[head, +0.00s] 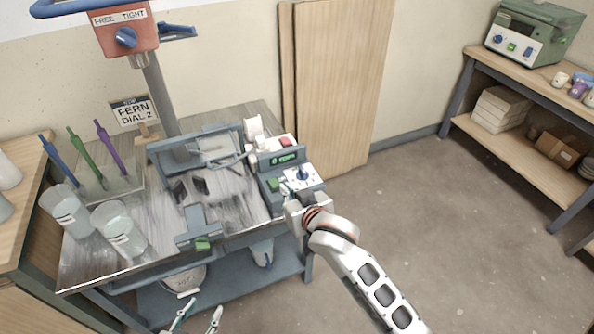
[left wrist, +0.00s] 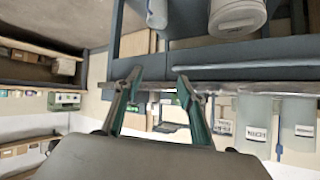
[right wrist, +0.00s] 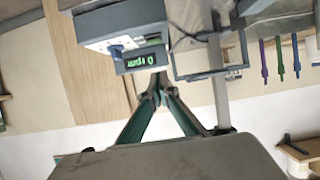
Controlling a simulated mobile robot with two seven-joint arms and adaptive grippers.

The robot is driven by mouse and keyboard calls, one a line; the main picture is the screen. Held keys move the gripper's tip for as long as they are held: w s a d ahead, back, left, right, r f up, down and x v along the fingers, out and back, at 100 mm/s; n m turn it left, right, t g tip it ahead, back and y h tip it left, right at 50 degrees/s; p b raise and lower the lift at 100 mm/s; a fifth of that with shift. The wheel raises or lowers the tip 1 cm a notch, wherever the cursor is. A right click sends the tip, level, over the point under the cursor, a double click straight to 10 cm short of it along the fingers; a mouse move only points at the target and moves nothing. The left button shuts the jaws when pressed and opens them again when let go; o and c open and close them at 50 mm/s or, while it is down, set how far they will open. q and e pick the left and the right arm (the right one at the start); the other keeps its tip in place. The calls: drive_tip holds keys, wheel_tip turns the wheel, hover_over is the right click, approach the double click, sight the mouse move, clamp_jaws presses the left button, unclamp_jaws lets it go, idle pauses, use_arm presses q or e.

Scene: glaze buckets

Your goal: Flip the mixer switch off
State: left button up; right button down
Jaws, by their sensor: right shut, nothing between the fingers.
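The mixer's control box (head: 270,178) stands at the right end of the bench. Its green display (head: 286,160) appears to read 0 rpm, also in the right wrist view (right wrist: 140,62). A white plate (head: 315,181) on it carries a blue control (head: 303,173); I cannot tell whether this is the switch or its position. My right gripper (right wrist: 157,92) is shut and empty, its tips just below the display in the right wrist view. In the head view its fingers are mostly hidden beside the box. My left gripper (head: 197,318) is open and empty at the bench's front.
Two clear beakers (head: 118,228) and several coloured tools (head: 108,147) stand on the bench's left. A FERN DIAL 2 sign (head: 134,111) stands behind. A red FREE/TIGHT clamp (head: 122,38) sits on a column. A bucket (head: 184,280) is on the lower shelf. Floor at right is clear.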

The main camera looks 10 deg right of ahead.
use_arm(q)
drive_tip(key=shift+s+d+f, duration=0.1)
drive_tip(key=shift+s+f, duration=0.2)
drive_tip(key=shift+f, duration=0.15)
use_arm(e)
drive_tip(key=shift+w+r, duration=0.4)
drive_tip(key=shift+r, duration=0.25)
drive_tip(key=shift+w, duration=0.1)
drive_tip(key=b, duration=0.1)
hover_over(278, 193)
drive_tip(key=f, duration=0.2)
drive_tip(key=w+f, duration=0.1)
drive_tip(key=f, duration=0.1)
drive_tip(key=shift+f, duration=0.1)
drive_tip(key=f, duration=0.2)
drive_tip(key=shift+s+f+b, duration=0.3)
drive_tip(key=shift+b, duration=0.05)
drive_tip(key=shift+s+f, duration=0.15)
drive_tip(key=shift+f, duration=0.55)
use_arm(q)
drive_tip(key=shift+w+f, duration=0.25)
drive_tip(key=shift+f, duration=0.55)
